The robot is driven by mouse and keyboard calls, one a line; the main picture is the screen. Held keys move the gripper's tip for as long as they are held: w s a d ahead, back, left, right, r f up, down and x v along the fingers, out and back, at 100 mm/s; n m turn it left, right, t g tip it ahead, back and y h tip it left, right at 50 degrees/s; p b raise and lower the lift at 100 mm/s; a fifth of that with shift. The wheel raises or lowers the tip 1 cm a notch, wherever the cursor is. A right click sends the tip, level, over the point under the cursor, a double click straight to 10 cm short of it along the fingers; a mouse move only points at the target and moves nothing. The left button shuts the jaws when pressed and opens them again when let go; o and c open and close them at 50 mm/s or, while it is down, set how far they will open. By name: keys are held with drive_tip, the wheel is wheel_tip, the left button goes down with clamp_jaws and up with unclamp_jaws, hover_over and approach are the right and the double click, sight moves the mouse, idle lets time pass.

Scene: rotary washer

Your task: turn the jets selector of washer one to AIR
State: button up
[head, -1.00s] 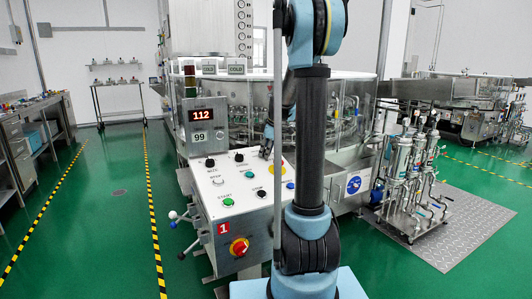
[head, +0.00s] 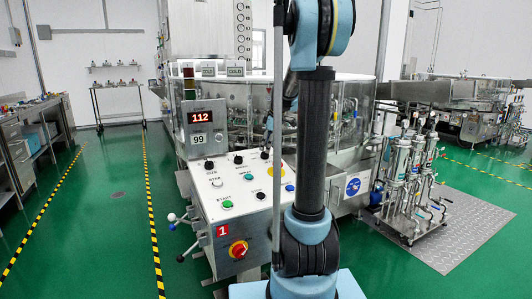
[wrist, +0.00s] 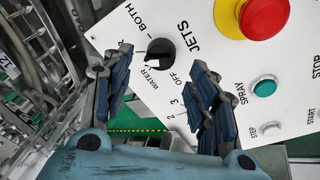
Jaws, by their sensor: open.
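The JETS selector (wrist: 160,52) is a black round knob on the white sloping panel in the wrist view. The panel of washer one (head: 222,181) bears a red "1" plate in the head view.
A red button on a yellow base (wrist: 262,14) is close to the selector. A green SPRAY button (wrist: 264,87) and a white STEP button (wrist: 270,128) are to the right. A glass-walled machine (head: 345,110) stands behind the panel. Green floor is free to the left.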

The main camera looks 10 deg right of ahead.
drive_tip(key=v, duration=0.6)
drive_tip(key=shift+r, duration=0.3)
drive_tip(key=shift+s+d, duration=0.1)
drive_tip(key=shift+s, duration=0.05)
drive_tip(key=s+a+f+m+g+h, duration=0.1)
drive_tip(key=s+f+m, duration=0.2)
drive_tip(key=s, duration=0.8)
drive_tip(key=s+a+f+m, duration=0.2)
drive_tip(key=s+f+m, duration=0.15)
drive_tip(key=s, duration=0.85)
drive_tip(key=s+f+m+h, duration=0.1)
drive_tip(key=s+f+m, duration=0.5)
drive_tip(key=s+f, duration=0.7)
drive_tip(key=s+d, duration=0.1)
drive_tip(key=s, duration=0.3)
drive_tip(key=shift+g, duration=0.4)
drive_tip(key=shift+f, duration=0.1)
